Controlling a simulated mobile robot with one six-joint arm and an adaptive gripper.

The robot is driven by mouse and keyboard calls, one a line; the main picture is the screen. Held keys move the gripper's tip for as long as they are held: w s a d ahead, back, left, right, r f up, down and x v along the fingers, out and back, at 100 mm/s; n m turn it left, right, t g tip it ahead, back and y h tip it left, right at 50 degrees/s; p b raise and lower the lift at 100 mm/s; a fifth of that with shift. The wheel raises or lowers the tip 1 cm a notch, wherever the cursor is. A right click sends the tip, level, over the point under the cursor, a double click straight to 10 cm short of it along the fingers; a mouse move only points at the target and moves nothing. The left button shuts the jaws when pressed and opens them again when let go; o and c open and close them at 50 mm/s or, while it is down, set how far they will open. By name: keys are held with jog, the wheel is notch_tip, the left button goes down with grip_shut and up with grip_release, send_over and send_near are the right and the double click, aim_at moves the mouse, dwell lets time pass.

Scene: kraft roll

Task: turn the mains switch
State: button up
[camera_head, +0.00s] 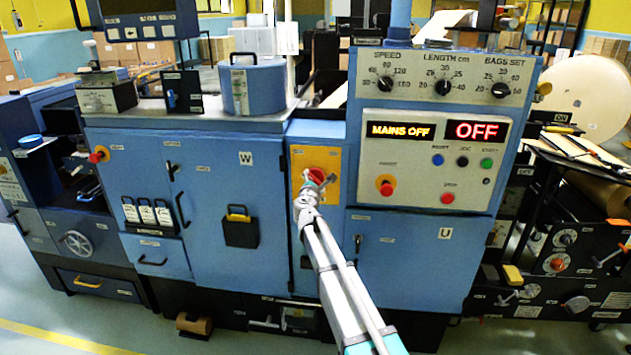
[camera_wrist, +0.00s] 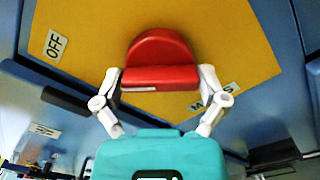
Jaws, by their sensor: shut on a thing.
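The mains switch (camera_wrist: 162,60) is a red rotary knob with a raised bar, on a yellow plate (camera_wrist: 85,50) that carries an "OFF" label and a partly hidden label starting with "M". My gripper (camera_wrist: 160,84) has its two white fingers on either end of the red bar, shut on it. In the head view the red knob (camera_head: 317,175) shows on its yellow plate (camera_head: 329,157) at the middle of the blue machine, with my gripper (camera_head: 309,187) against it and partly covering it. The display (camera_head: 400,130) above right reads "MAINS OFF".
A second display (camera_head: 477,130) reads "OFF". The control panel (camera_head: 425,168) right of the switch has several buttons and a red stop knob (camera_head: 386,186) on yellow. Blue doors with handles flank the switch. A black box (camera_head: 241,231) sticks out at left.

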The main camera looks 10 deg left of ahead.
jog(key=o, duration=0.8)
jog(key=shift+s+a, duration=0.2)
jog(key=shift+s, duration=5.8)
